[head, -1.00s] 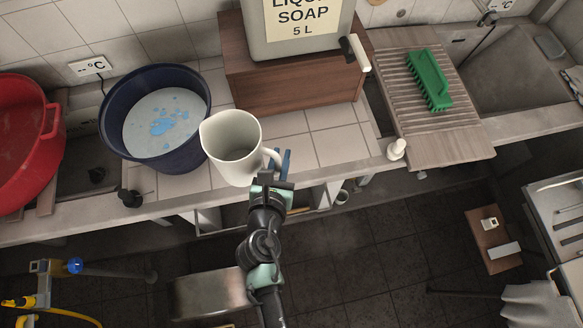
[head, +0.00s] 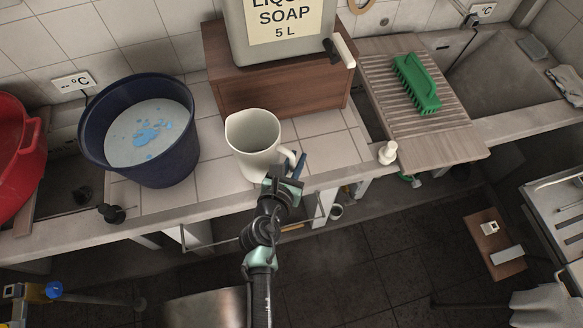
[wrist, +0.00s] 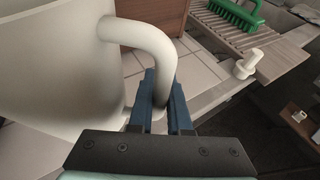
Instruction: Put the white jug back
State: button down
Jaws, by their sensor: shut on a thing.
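The white jug (head: 252,143) is upright at the front part of the tiled counter, in front of the wooden box. I cannot tell whether its base touches the tiles. Its handle points right and toward me. My gripper (head: 289,170) is shut on the handle, low on its curve. In the wrist view the jug (wrist: 45,70) fills the left side, and the blue fingers of my gripper (wrist: 163,95) close around the handle's lower end. The jug looks empty inside.
A dark blue tub (head: 178,163) of bluish water stands left of the jug. Behind is a wooden box (head: 283,92) bearing a soap container (head: 283,35). A white tap-like knob (head: 387,153) and a ribbed board (head: 425,120) with a green brush (head: 416,84) are right. Bare tiles (head: 328,150) lie right of the jug.

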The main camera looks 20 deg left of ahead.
jog(key=shift+f+b, duration=1.05)
jog(key=shift+f, duration=1.1)
jog(key=shift+f, duration=0.2)
jog(key=c, duration=0.9)
grip_release()
jog(key=shift+o, duration=0.2)
jog(key=shift+r, duration=0.1)
